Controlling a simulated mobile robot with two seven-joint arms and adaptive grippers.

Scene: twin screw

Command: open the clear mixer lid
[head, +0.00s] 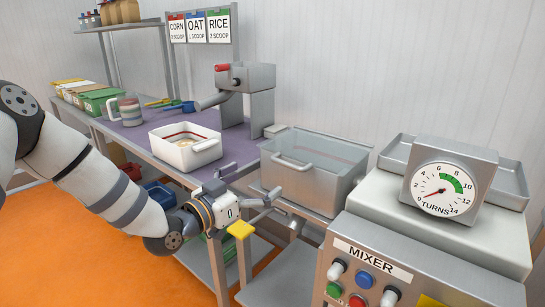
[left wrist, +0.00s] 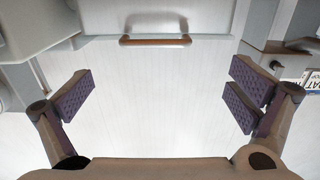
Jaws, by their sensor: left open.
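The clear mixer box (head: 335,185), with its clear lid, stands left of the mixer panel. The lid looks shut, though its edges are hard to make out. A pale bar handle (head: 292,162) is at its front left. My left gripper (head: 257,190) is just left of the box and below the handle, apart from it. In the left wrist view, its purple-padded fingers (left wrist: 160,90) are spread wide with nothing between them. A brownish bar handle (left wrist: 155,41) lies beyond the fingers on a pale panel; I cannot tell whether it is the same handle. My right gripper is out of view.
The MIXER panel (head: 372,260) with buttons and a TURNS dial (head: 443,190) is at right. A white bin (head: 186,155) sits on the purple bench left of the box. A crank machine (head: 245,78) stands behind. A yellow block (head: 240,230) is below my gripper.

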